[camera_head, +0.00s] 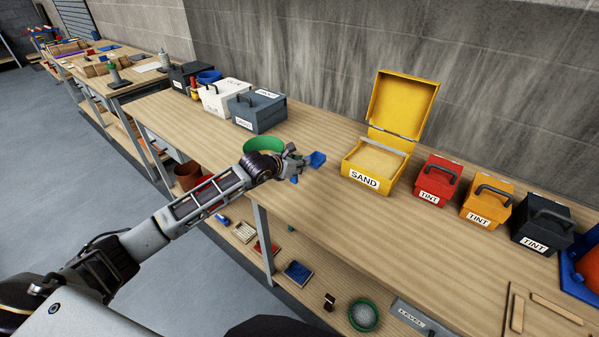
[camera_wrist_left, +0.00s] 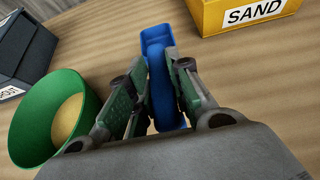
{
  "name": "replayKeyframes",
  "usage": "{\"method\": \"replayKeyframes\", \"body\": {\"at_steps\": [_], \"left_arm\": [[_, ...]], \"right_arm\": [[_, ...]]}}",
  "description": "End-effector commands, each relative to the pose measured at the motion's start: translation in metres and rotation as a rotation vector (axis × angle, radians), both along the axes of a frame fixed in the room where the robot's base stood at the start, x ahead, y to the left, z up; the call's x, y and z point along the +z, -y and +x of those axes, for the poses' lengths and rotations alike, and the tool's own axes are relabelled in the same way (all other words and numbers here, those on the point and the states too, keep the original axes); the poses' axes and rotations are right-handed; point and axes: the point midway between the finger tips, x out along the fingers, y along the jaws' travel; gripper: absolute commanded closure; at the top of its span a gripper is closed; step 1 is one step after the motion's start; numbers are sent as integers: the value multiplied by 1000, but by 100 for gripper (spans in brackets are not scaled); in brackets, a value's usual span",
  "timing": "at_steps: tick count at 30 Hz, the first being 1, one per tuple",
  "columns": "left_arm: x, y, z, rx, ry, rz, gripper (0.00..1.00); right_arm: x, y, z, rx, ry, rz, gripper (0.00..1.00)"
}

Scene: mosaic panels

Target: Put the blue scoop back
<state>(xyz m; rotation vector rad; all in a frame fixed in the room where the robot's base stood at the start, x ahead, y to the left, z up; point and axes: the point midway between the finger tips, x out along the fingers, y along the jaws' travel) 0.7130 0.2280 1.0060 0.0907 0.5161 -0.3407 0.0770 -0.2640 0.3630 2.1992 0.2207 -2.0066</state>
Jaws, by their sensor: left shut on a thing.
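The blue scoop (camera_head: 317,159) is in my left gripper (camera_head: 294,165), held over the wooden workbench. In the left wrist view the blue scoop (camera_wrist_left: 160,75) sits between the two fingers of the left gripper (camera_wrist_left: 157,95), which is shut on it. A yellow box labelled SAND (camera_head: 365,180) stands open to the right of the gripper, with sand inside. Its corner also shows in the left wrist view (camera_wrist_left: 215,18). A green bowl (camera_head: 264,144) stands just behind and left of the gripper. The left wrist view shows sand in the green bowl (camera_wrist_left: 32,125). My right gripper is not in view.
Red (camera_head: 437,180), orange (camera_head: 486,202) and black (camera_head: 541,225) TINT boxes stand right of the SAND box. Grey (camera_head: 257,111) and white (camera_head: 222,97) boxes stand at the left. The bench (camera_head: 350,235) is clear in front. A lower shelf holds several small items.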

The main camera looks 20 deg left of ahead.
Motion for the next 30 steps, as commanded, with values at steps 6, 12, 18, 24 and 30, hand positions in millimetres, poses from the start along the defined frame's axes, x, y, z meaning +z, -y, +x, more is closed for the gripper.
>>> {"method": "replayKeyframes", "body": {"at_steps": [6,12,18,24,30], "left_arm": [[-15,0,-1,0,-2,-1,100],[-33,0,0,0,-1,0,100],[-37,0,0,0,0,0,100],[-38,0,0,0,0,0,100],[-40,0,0,0,-1,0,73]], "right_arm": [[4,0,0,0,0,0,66],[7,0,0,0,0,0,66],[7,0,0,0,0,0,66],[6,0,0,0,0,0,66],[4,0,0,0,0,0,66]]}}
